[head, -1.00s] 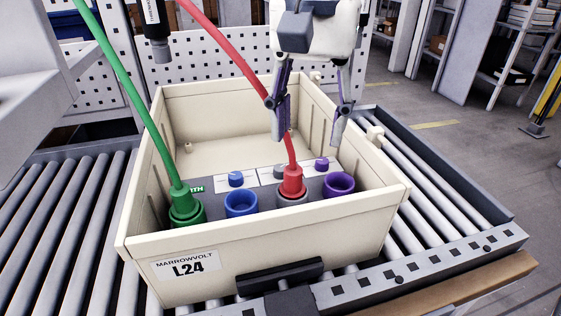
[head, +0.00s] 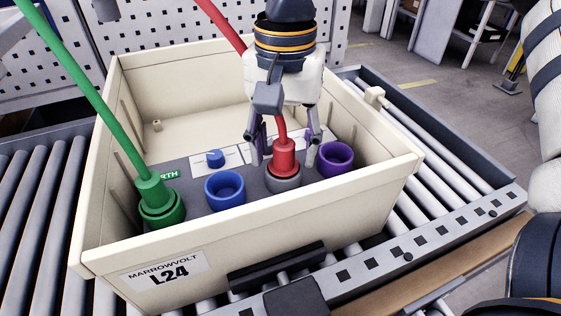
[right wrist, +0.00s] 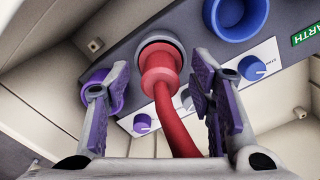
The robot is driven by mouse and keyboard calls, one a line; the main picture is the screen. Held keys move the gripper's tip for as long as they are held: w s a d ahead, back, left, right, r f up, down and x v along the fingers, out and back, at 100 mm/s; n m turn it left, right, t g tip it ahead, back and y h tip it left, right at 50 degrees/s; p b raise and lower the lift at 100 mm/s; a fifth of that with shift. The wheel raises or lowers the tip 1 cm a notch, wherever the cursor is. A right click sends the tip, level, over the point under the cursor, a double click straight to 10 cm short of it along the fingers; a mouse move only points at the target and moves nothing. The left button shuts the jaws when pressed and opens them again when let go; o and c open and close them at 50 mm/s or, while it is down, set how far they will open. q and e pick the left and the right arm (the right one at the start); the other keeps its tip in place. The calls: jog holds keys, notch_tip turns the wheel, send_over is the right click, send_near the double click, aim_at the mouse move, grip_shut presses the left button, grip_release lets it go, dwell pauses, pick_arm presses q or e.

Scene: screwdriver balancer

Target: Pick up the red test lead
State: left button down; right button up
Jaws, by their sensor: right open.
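The red test lead (head: 284,156) stands with its plug in the grey socket (head: 283,181) of the panel inside the cream box (head: 185,252). Its cable rises behind my right gripper toward the top left. My right gripper (head: 284,150) is open, pointing down, with one finger on each side of the red plug. In the right wrist view the red lead (right wrist: 163,80) runs between the two purple-padded fingers (right wrist: 160,95), with a gap on both sides. I see no contact. My left gripper is not in view.
A green lead (head: 152,190) sits in the left socket. Blue (head: 225,188) and purple (head: 336,158) sockets are empty; the purple one is close to a right gripper finger. The box walls surround the panel. The box rests on a roller conveyor (head: 30,230).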

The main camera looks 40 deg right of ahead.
aim_at(286, 146)
jog(key=shift+r, duration=0.1)
grip_shut()
